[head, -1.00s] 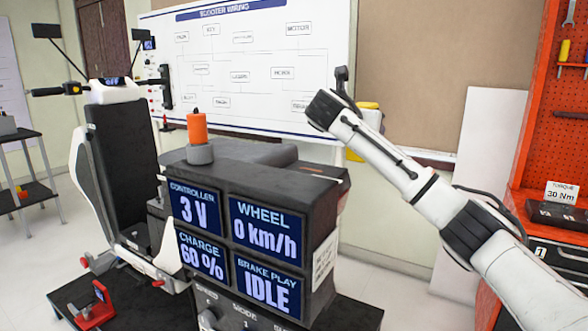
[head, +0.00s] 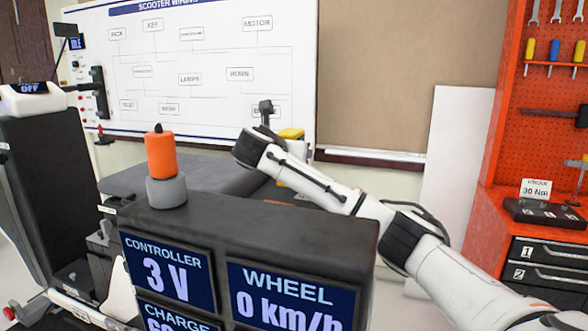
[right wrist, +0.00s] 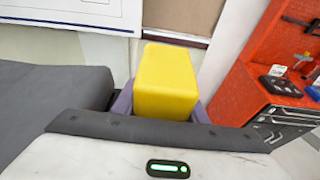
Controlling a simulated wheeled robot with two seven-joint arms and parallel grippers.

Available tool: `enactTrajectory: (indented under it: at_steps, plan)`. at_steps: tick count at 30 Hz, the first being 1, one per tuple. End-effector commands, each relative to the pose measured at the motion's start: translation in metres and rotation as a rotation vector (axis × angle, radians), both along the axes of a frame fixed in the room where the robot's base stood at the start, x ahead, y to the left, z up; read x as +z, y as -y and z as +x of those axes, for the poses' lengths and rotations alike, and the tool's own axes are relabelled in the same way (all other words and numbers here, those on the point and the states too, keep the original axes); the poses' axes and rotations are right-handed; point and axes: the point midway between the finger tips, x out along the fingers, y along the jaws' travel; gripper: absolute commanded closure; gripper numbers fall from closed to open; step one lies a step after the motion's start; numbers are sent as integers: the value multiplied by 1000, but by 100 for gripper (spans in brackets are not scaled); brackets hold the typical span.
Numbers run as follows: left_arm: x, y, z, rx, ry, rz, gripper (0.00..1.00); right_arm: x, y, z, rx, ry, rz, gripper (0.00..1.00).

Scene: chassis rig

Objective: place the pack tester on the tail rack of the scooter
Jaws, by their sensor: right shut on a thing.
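My right gripper (right wrist: 160,108) is shut on a yellow block-shaped thing (right wrist: 165,80), which I take to be the pack tester. The scooter's upright front part (head: 40,180) stands at the left, with handlebar and OFF display. I cannot make out the tail rack; the console hides the lower area. My left gripper is out of view.
A display console (head: 300,225) with an orange and grey beacon (head: 160,165) on top stands close in front. A whiteboard (head: 215,65) hangs behind. A red tool cabinet (head: 470,210) with a torque unit (head: 545,212) stands at the right.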

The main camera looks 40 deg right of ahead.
Motion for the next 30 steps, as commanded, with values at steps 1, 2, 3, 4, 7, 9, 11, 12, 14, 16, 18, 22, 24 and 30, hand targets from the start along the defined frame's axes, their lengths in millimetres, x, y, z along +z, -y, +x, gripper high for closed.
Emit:
enactTrajectory:
  at_steps: [1,2,3,4,7,9,11,12,14,16,18,22,24,30]
  plan:
    - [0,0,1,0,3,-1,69,-5,0,0,0,0,-1,91]
    - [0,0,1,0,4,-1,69,-9,0,0,-1,-1,-1,91]
    - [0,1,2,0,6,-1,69,-15,0,0,0,-2,-2,91]
    - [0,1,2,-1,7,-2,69,-20,1,-1,0,-2,-2,91]
    - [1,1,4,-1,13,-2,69,-32,1,-1,-1,-1,-1,91]
    - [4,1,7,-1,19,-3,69,-34,1,0,0,2,-1,91]
    - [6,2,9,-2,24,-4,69,-33,0,0,-1,3,-1,91]
    - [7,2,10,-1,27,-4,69,-33,0,0,-1,2,0,91]
    - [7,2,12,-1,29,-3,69,-33,0,0,0,1,0,91]
    - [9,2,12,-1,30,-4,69,-34,0,0,0,1,0,91]
    - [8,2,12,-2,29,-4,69,-35,0,0,-1,0,0,49]
    - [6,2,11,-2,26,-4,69,-35,0,0,0,0,0,42]
    - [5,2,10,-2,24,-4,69,-35,0,0,0,0,0,42]
    - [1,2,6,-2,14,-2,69,-33,-3,-1,1,0,0,42]
